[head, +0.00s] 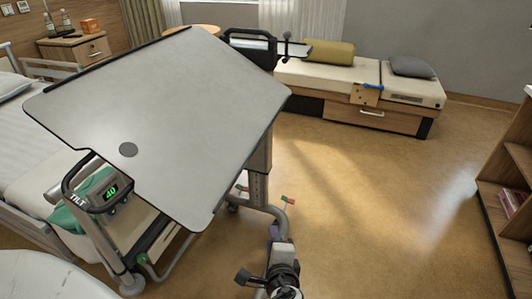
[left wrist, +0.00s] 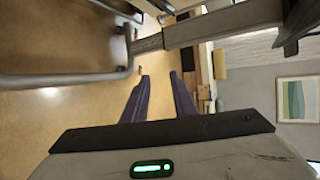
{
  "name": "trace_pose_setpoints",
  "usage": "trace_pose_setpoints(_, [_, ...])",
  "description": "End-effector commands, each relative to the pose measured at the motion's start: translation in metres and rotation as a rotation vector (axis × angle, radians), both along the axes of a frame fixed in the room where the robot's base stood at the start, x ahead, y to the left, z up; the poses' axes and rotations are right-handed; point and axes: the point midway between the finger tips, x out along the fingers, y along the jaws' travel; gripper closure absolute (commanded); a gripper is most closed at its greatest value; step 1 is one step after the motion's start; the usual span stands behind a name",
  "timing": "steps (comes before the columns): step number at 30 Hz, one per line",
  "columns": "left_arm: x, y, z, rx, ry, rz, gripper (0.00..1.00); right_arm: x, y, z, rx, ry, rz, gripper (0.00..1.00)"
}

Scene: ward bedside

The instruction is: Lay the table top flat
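The table top (head: 170,110) is a large grey-white board with dark edging, standing tilted in the head view. At its lower left corner is a dark looped handle (head: 72,172) marked TILT, with a green display (head: 111,191) that reads 40. My left gripper (head: 274,231) is below and right of the board's near corner, beside the table's leg, apart from the handle. In the left wrist view its two purple fingers (left wrist: 159,76) are spread with nothing between them. The table's grey frame (left wrist: 165,40) crosses above the fingertips there. My right gripper is not in view.
A bed (head: 20,120) with a white sheet lies at the left, partly under the board. A bench (head: 340,88) with cushions stands at the back. A bookshelf (head: 510,190) is at the right edge. The floor (head: 390,190) between them is clear.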

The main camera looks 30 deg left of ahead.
Motion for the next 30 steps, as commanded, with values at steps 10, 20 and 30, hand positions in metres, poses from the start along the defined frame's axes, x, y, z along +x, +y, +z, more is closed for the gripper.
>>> trace_pose_setpoints(10, [0.052,0.025,0.179,0.705,-0.377,0.221,0.75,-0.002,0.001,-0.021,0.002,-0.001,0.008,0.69])
trace_pose_setpoints(20, [0.071,0.054,0.208,0.746,-0.410,0.248,0.75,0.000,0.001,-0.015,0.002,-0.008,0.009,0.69])
trace_pose_setpoints(30, [0.100,0.095,0.226,0.742,-0.407,0.245,0.75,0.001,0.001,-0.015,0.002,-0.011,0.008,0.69])
